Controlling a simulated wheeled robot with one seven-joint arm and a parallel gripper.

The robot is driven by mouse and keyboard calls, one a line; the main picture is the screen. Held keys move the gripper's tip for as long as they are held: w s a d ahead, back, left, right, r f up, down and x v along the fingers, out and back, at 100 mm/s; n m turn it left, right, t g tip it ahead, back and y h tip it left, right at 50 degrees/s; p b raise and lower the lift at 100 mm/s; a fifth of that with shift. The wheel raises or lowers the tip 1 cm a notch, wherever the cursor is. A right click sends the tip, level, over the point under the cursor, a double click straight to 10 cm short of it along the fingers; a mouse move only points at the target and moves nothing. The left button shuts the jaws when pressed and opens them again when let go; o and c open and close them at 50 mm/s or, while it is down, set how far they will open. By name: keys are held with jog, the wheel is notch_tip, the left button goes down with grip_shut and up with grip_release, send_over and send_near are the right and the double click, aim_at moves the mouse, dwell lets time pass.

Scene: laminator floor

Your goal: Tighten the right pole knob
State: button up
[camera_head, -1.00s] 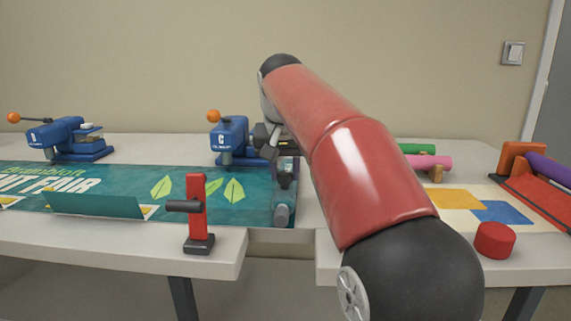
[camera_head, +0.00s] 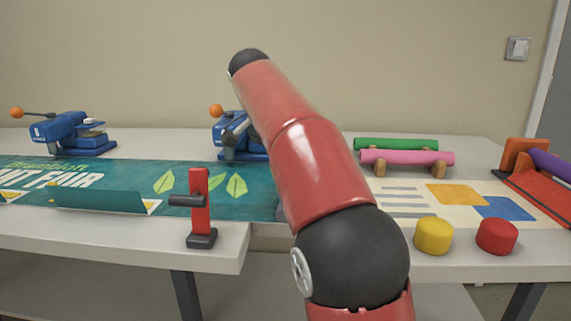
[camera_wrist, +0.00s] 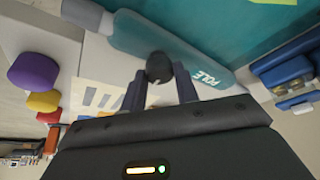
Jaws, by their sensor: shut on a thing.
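In the wrist view, a round black knob (camera_wrist: 158,67) sits between the two dark fingers of my gripper (camera_wrist: 158,82), which is shut on it. The knob stands over the teal banner's rounded strip marked POLE (camera_wrist: 205,77). A grey pole end (camera_wrist: 88,15) sticks out of this strip at the top left. In the head view, my arm hides the knob and my gripper. The teal banner (camera_head: 110,180) lies on the table, its right end behind my arm.
Two blue presses with orange-tipped levers (camera_head: 70,133) (camera_head: 226,135) stand behind the banner. A red post (camera_head: 200,205) stands at the table's front edge. Yellow (camera_head: 433,236) and red (camera_head: 497,236) cylinders sit at right, with green (camera_head: 396,144) and pink (camera_head: 410,159) rolls behind.

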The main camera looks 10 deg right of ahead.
jog(key=shift+m, duration=0.3)
jog(key=o, duration=1)
jog(key=shift+c, duration=0.2)
